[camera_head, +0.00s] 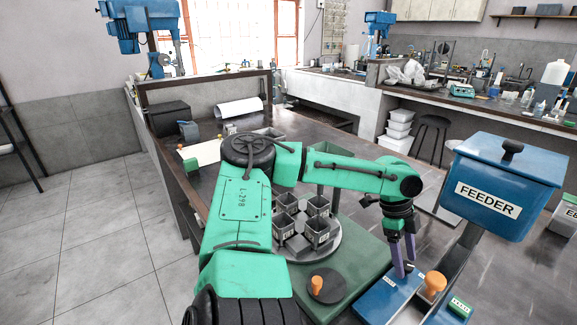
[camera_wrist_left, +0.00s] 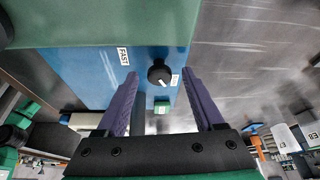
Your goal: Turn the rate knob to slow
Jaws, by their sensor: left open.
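The rate knob (camera_wrist_left: 158,71) is a small black round knob on a blue panel (camera_wrist_left: 100,75). A white FAST label (camera_wrist_left: 123,57) is on its left in the left wrist view, and a second small label (camera_wrist_left: 175,80), unreadable here, is on its right. A pale mark on the knob points toward this second label. My left gripper (camera_wrist_left: 159,74) is open, with its purple fingertips on either side of the knob; I cannot tell whether they touch it. In the head view my left gripper (camera_head: 404,262) points down at the blue unit (camera_head: 388,300). My right gripper is not in view.
The blue FEEDER hopper (camera_head: 510,185) stands close to the right of my left wrist.

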